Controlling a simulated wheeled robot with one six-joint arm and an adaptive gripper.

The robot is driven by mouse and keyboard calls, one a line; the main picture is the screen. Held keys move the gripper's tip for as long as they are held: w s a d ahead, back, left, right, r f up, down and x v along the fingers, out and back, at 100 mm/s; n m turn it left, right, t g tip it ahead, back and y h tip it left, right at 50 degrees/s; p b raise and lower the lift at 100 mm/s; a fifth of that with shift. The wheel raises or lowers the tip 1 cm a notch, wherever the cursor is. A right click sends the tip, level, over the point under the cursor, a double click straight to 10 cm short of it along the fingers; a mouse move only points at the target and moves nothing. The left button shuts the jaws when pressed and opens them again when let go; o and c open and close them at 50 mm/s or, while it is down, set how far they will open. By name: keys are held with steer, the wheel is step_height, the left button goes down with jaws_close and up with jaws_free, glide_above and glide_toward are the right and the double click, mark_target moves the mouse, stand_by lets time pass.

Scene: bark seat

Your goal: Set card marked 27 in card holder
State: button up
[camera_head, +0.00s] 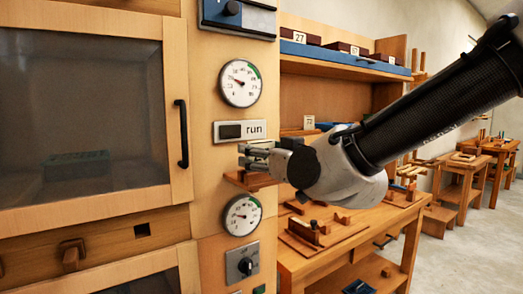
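A small white card marked 27 (300,37) stands on the blue-edged upper shelf, against a dark reddish block. My gripper (244,155) reaches left toward the wooden panel, just below the "run" sign. Its two fingers look parted, one above the other, and I see nothing between them. A small wooden ledge (240,181) sticks out of the panel just under the fingers. It may be the card holder, but I cannot tell for sure. My gripper and wrist hide part of it, and I cannot tell whether they touch.
Two dials (240,83) and a "run" sign (240,131) sit on the panel. A glass-fronted cabinet (80,120) with a black handle is left. Other cards share the upper shelf (345,66). A workbench (345,258) with wooden fixtures stands below my arm. Floor at right is clear.

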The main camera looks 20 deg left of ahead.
stand_by(0.3)
steer(key=o, duration=0.9)
steer(key=shift+c, duration=0.2)
steer(key=v, duration=1.2)
steer(key=s+a+f+n+g+h, duration=0.1)
steer(key=s+f+n+g+h, duration=0.1)
steer(key=s+f+g, duration=0.55)
steer(key=w+d+f+h, duration=0.1)
steer(key=d+f+h, duration=0.2)
steer(key=d+f, duration=0.3)
steer(key=d+m+h, duration=0.4)
steer(key=d+m, duration=0.2)
steer(key=d, duration=1.3)
steer(key=s+d+m+h, duration=0.1)
steer(key=d+m+h, duration=0.3)
steer(key=d, duration=1.5)
steer(key=shift+s+d+f+m+h, duration=0.3)
steer(key=shift+m+h, duration=0.1)
steer(key=shift+m, duration=0.6)
